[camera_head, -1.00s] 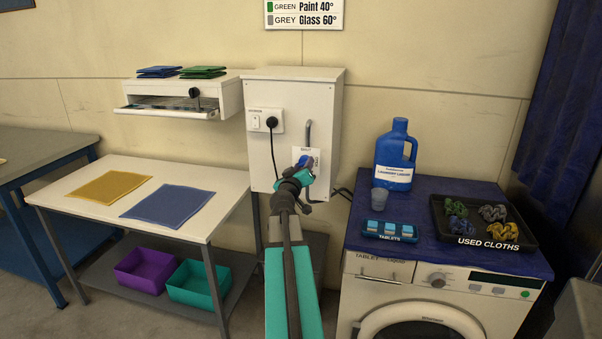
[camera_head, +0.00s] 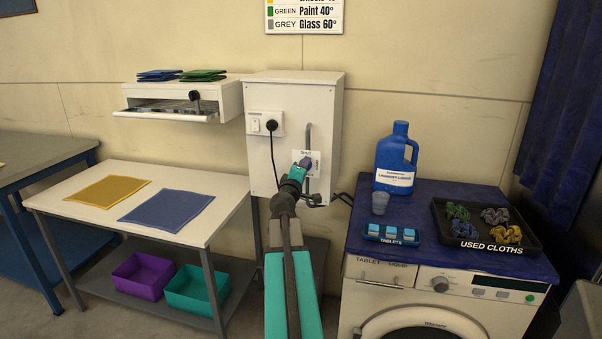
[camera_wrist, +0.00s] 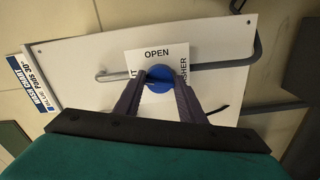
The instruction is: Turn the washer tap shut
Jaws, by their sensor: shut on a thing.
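The washer tap is a round blue knob (camera_wrist: 159,78) on a white label plate (camera_wrist: 147,55) on the front of the white wall cabinet (camera_head: 288,100). My gripper (camera_wrist: 160,84) is shut on the tap, with a grey-purple finger on each side of it in the wrist view. The word OPEN shows on the plate beyond the knob there, and part of the word WASHER shows at the right. In the head view my gripper (camera_head: 303,164) reaches the plate and hides most of the tap. I cannot tell the tap's exact angle.
A grey pipe (camera_head: 308,133) runs down to the tap. A black plug and cord (camera_head: 271,127) hang to its left. The washing machine (camera_head: 440,300) at right carries a blue detergent jug (camera_head: 394,160) and a black tray (camera_head: 525,243). A table (camera_head: 90,212) stands at left.

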